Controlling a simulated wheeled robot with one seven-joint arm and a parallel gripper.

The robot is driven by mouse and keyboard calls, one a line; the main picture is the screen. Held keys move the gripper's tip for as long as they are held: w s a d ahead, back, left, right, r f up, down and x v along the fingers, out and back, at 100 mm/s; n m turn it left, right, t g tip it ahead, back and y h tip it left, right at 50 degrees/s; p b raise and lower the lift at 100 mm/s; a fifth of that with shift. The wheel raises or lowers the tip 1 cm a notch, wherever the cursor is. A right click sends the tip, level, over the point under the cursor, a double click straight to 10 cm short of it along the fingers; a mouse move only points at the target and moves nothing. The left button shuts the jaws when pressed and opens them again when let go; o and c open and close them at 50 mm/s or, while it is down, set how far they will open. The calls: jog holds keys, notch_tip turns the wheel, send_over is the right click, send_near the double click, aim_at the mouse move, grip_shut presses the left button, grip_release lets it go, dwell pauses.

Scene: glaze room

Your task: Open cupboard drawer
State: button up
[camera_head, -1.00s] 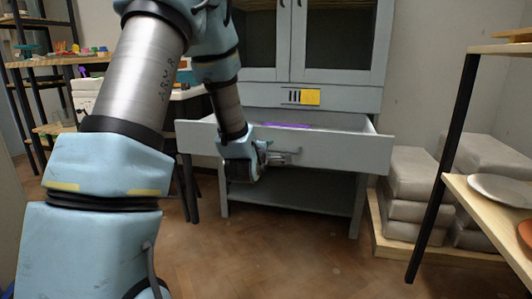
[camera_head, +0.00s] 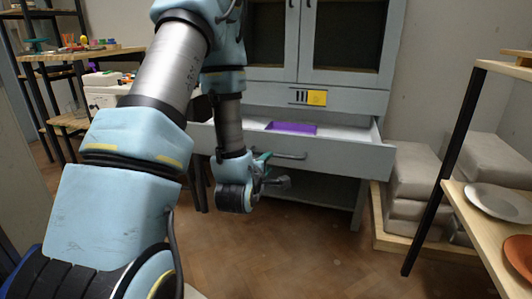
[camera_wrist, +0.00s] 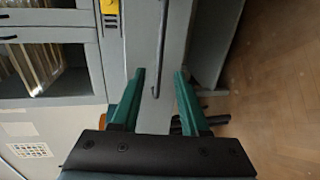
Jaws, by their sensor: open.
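The pale blue-grey cupboard (camera_head: 345,80) has its drawer (camera_head: 345,156) pulled out, with a purple item (camera_head: 291,128) visible inside. The drawer's bar handle (camera_head: 290,156) is on its front. My gripper (camera_head: 282,182) is open, in front of the drawer and slightly below the handle in the head view. In the wrist view, the handle (camera_wrist: 161,45) runs up the picture between the two spread green fingers of my gripper (camera_wrist: 160,75). The fingers do not clamp it; whether one touches it I cannot tell.
Stacked grey bags (camera_head: 418,170) lie on a low pallet right of the cupboard. A wooden shelf rack with plates (camera_head: 497,202) stands at the right. A table with small coloured items (camera_head: 80,53) is at the left. The floor (camera_head: 290,255) in front is clear.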

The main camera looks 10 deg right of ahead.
jog(key=p+v, duration=0.1)
jog(key=p, duration=0.2)
jog(key=shift+s+r, duration=0.15)
jog(key=shift+s, duration=0.05)
jog(key=shift+a, duration=0.1)
